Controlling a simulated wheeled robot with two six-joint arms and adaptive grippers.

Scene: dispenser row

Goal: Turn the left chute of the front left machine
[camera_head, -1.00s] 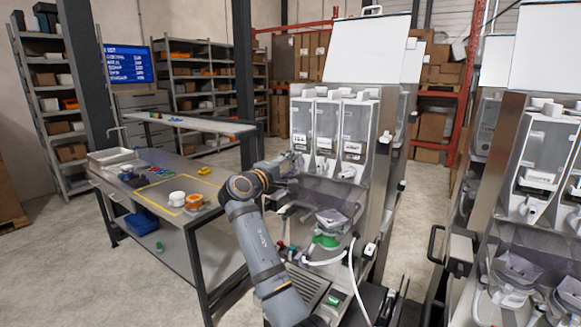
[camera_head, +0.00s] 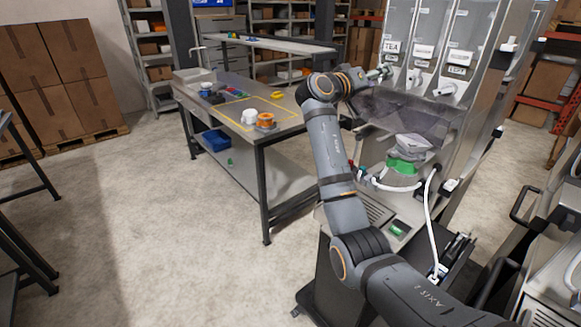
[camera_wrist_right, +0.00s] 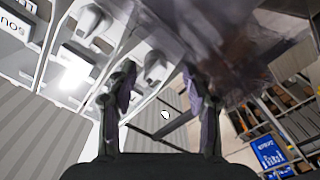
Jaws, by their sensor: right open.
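The front left machine (camera_head: 470,25) stands at the upper right in the head view, with three labelled canisters side by side. White chutes stick out below them: the middle chute (camera_head: 413,79) and the right chute (camera_head: 446,89) show clearly. The left chute, under the TEA label, is mostly hidden by my right gripper (camera_head: 380,74), which is beside it at the machine's left side. In the right wrist view my right gripper (camera_wrist_right: 160,100) is open and empty. A pale chute (camera_wrist_right: 154,68) shows beyond and between its fingers; contact cannot be made out. My left gripper is not in view.
A translucent guard (camera_head: 400,110) hangs below the chutes, above a green-based funnel part (camera_head: 405,163) and a white hose (camera_head: 428,215). A worktable (camera_head: 225,95) stands left of the machine. Another machine (camera_head: 555,265) is at the right edge. Floor at the left is open.

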